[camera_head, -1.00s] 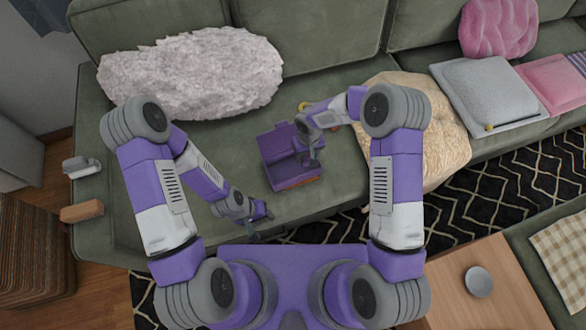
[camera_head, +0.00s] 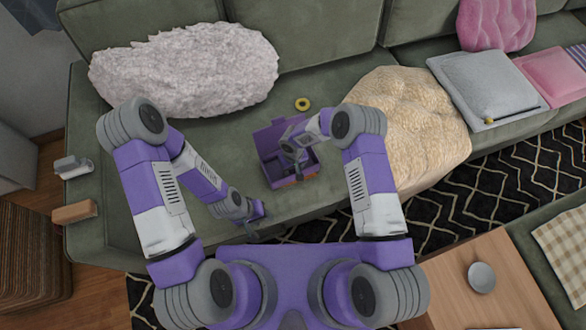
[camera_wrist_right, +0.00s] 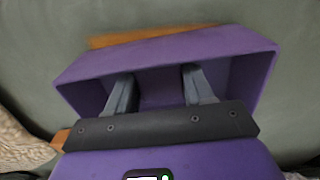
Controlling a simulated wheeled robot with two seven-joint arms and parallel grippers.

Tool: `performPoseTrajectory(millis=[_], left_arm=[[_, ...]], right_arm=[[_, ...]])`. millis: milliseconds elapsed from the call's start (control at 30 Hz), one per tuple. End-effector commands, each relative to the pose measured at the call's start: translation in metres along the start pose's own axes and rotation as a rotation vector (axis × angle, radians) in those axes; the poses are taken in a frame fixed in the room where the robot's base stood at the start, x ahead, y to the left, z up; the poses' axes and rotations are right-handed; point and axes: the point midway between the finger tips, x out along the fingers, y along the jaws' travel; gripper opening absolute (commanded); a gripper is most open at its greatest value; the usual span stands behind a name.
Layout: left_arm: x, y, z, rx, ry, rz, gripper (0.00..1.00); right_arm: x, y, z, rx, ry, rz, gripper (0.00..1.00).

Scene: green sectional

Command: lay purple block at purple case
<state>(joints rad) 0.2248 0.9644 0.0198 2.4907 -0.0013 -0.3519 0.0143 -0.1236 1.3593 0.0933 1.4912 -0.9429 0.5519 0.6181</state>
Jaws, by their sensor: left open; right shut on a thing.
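The purple case (camera_head: 276,138) lies open on the green sofa seat, lid raised at the back. Its purple wall fills the upper part of the right wrist view (camera_wrist_right: 190,45). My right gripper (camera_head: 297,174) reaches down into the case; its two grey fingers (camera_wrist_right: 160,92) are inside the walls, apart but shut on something. A purple surface, seemingly the purple block (camera_wrist_right: 160,88), shows between them, hard to tell from the case's purple. Whether it touches the case floor is not clear. My left gripper (camera_head: 252,232) is open and empty near the sofa's front edge, left of the case.
A yellow ring (camera_head: 303,103) lies behind the case. A white fluffy cushion (camera_head: 185,70) is behind left, a beige cushion (camera_head: 420,120) to the right. An orange-brown piece (camera_wrist_right: 150,36) shows beside the case. The seat left of the case is clear.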

Motion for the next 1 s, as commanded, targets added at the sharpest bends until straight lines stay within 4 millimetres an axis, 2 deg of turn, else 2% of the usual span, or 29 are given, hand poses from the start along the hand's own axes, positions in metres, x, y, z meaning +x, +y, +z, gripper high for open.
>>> performPoseTrajectory(millis=[400,433,567,600,867,1000], left_arm=[[0.006,-0.002,0.0,0.0,0.0,0.0,0.43],[0.005,-0.002,0.0,0.0,0.0,0.0,0.43],[0.004,-0.002,0.0,0.0,0.0,0.0,0.43],[0.004,-0.002,0.0,0.0,0.0,0.0,0.43],[0.004,-0.002,0.0,0.0,0.0,0.0,0.43],[-0.002,0.001,0.0,0.0,0.0,0.0,0.43]], right_arm=[[0.007,0.0,-0.001,0.0,0.002,0.0,0.22],[0.007,0.0,-0.001,0.001,0.002,0.0,0.55],[0.006,0.0,-0.001,0.001,0.002,0.0,0.75],[0.006,0.0,-0.001,0.001,0.002,0.0,0.77],[0.005,0.0,-0.001,0.001,0.002,0.0,0.77],[-0.003,0.0,-0.001,0.001,0.003,0.0,0.77]])
